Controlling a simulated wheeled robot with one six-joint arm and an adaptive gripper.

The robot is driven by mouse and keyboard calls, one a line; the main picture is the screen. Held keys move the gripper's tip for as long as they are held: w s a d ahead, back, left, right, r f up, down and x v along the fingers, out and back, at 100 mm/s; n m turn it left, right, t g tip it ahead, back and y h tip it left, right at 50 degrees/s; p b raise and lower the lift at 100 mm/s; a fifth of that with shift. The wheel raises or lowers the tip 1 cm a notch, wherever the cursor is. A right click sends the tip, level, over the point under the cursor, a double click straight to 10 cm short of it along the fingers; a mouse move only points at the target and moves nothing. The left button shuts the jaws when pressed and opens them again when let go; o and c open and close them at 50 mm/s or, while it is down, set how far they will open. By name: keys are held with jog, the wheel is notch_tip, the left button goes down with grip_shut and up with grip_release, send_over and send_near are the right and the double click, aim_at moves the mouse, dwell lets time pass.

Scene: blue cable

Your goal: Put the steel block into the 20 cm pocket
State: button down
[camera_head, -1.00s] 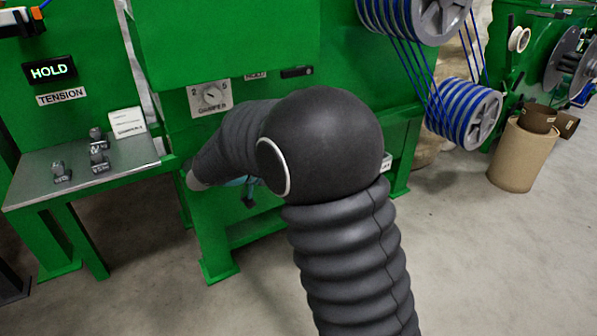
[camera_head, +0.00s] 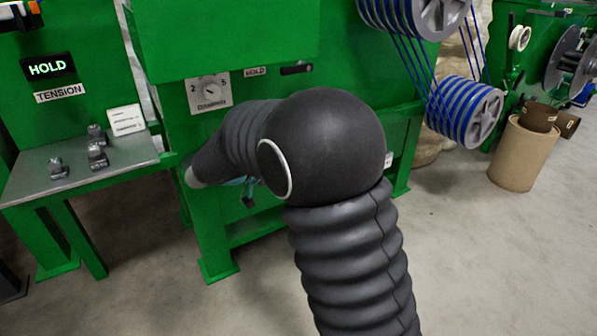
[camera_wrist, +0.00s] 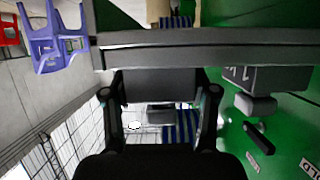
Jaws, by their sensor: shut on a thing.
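In the wrist view my gripper (camera_wrist: 163,108) is shut on a dark grey block (camera_wrist: 160,87), which looks like the steel block. The block sits between the two fingers, close to a long grey bar (camera_wrist: 205,48) running across the view. I cannot tell whether block and bar touch. I cannot make out which pocket is the 20 cm one. In the head view my arm hides nearly all of the gripper, in front of the green machine (camera_head: 225,140).
Several small metal weights (camera_head: 97,155) stand on a steel shelf (camera_head: 125,160) at left, beside a white card (camera_head: 126,119). A dial plate (camera_head: 209,93) and a black handle (camera_head: 297,68) are on the machine. Blue cable spools (camera_head: 470,115) hang at right.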

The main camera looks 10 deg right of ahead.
jog(key=shift+s+f+b, duration=0.1)
jog(key=shift+f+b, duration=0.4)
jog(key=shift+f, duration=0.1)
jog(key=shift+c, duration=1.2)
grip_release()
jog(key=shift+d, duration=0.1)
jog(key=shift+f, duration=0.15)
jog(key=shift+a, duration=0.2)
jog(key=r+v, duration=0.1)
jog(key=v, duration=1.1)
jog(key=shift+d, duration=0.15)
